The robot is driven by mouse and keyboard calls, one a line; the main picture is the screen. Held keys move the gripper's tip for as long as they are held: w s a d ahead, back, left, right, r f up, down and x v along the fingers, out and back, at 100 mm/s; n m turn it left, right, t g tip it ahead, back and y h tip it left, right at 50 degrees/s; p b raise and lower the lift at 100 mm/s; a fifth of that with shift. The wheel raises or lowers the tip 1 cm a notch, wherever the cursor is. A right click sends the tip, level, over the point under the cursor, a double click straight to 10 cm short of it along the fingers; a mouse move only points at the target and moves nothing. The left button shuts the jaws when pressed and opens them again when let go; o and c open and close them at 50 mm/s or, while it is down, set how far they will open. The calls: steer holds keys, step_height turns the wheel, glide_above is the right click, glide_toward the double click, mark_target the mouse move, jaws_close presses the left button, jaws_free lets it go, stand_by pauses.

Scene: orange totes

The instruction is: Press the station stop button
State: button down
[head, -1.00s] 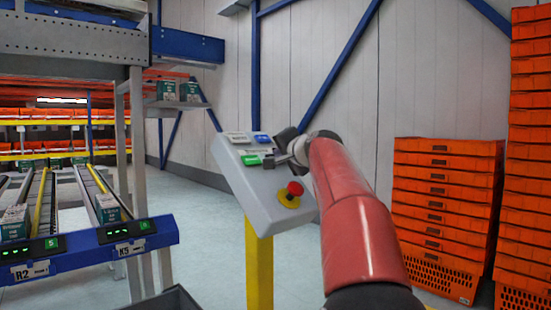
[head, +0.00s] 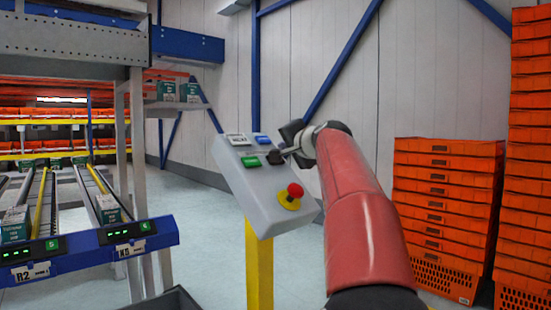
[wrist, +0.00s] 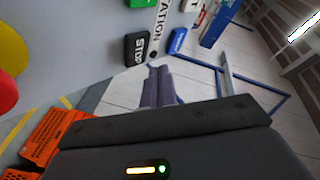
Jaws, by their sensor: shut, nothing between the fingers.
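The grey control panel (head: 238,183) stands tilted on a yellow post in the head view. Its black button (head: 274,158) is right of the green button (head: 250,161). In the wrist view the black button (wrist: 137,47) is marked STOP, beside a label reading STATION (wrist: 160,20). My gripper (head: 284,153) is at the panel's upper right edge, next to the black button. In the wrist view my gripper's fingers (wrist: 157,70) are together and empty, just below the STOP button in the picture. I cannot tell whether they touch it.
A red mushroom button (head: 294,190) on a yellow base sits lower on the panel. A blue button (head: 261,139) and a white one (head: 238,139) are along the top. Orange totes (head: 447,205) are stacked at right. A conveyor rack (head: 85,255) stands at left.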

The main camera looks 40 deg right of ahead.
steer(key=s+r, duration=0.1)
steer(key=r, duration=0.1)
steer(key=s+r+p, duration=0.1)
steer(key=s, duration=0.1)
steer(key=shift+d+r, duration=0.1)
steer(key=shift+r, duration=0.3)
stand_by(0.6)
